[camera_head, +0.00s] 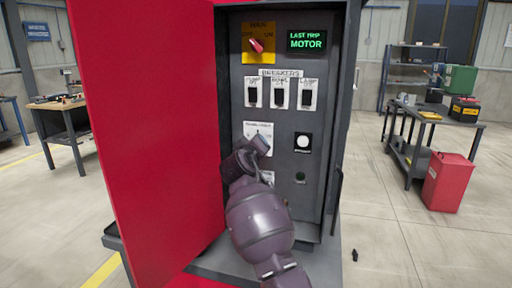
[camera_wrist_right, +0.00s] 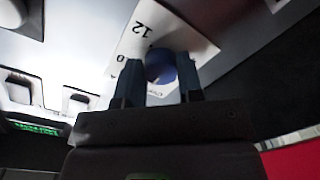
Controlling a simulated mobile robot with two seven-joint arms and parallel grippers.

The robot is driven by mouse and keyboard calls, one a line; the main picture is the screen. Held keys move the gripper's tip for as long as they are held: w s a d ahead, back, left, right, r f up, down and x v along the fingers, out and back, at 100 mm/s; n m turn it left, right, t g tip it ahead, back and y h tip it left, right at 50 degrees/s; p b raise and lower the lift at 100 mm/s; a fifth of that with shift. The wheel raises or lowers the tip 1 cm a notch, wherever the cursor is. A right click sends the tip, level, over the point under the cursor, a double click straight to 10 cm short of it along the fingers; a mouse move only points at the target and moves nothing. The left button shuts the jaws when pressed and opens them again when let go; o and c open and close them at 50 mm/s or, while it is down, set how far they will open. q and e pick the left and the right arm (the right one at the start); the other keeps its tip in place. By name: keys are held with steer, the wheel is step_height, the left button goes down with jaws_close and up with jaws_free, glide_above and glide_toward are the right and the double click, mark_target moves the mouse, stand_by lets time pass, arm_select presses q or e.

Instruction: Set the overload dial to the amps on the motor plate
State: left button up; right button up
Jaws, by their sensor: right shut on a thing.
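My right gripper (camera_head: 258,150) is at the control panel, in front of the lower part of a white dial plate (camera_head: 258,130). In the right wrist view, my right gripper (camera_wrist_right: 160,84) has its two fingers on either side of a round blue dial knob (camera_wrist_right: 160,64) and is shut on it. The knob sits on a white plate with a printed "12" and other marks. Where the knob points is not clear. Another white plate (camera_head: 268,176) below is partly hidden by my arm. I cannot make out a motor plate. My left gripper is out of view.
The red cabinet door (camera_head: 145,130) stands open on the left. The panel has a red-handled switch (camera_head: 256,45) on yellow, a green "LAST TRIP MOTOR" display (camera_head: 306,40), three breakers (camera_head: 279,95), a white round lamp or button (camera_head: 303,141) and a small dark button (camera_head: 300,176).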

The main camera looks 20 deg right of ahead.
steer(key=o, duration=0.9)
steer(key=shift+o, duration=0.2)
steer(key=p+v, duration=0.1)
steer(key=v, duration=0.9)
steer(key=shift+s+a, duration=0.25)
steer(key=shift+s, duration=0.1)
steer(key=shift+r, duration=0.1)
